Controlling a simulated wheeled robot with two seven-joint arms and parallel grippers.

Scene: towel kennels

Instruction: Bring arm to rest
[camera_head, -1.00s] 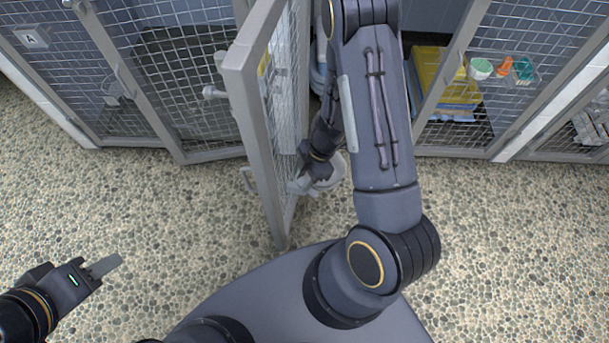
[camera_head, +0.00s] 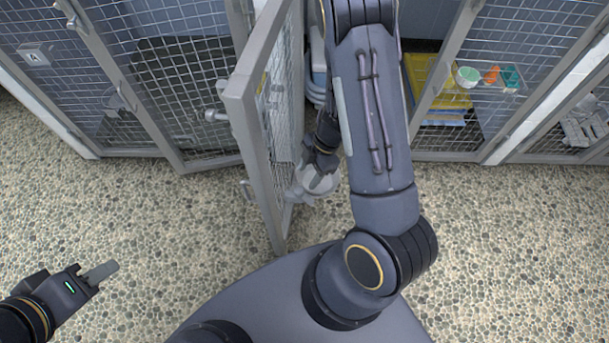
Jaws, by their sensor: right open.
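My right arm reaches forward through the middle of the head view. Its gripper (camera_head: 322,180) is low beside the open kennel door (camera_head: 240,100), on the door's right side. It is open. A pale rounded thing (camera_head: 302,190) shows by the gripper and partly behind it; I cannot tell if they touch.
Wire-mesh kennel fronts stand across the back. Yellow and blue folded towels (camera_head: 430,88) lie in the right kennel, behind a clear shelf with a green-and-white cup (camera_head: 468,77) and an orange item (camera_head: 491,75). The pebbled floor (camera_head: 150,215) at left is clear.

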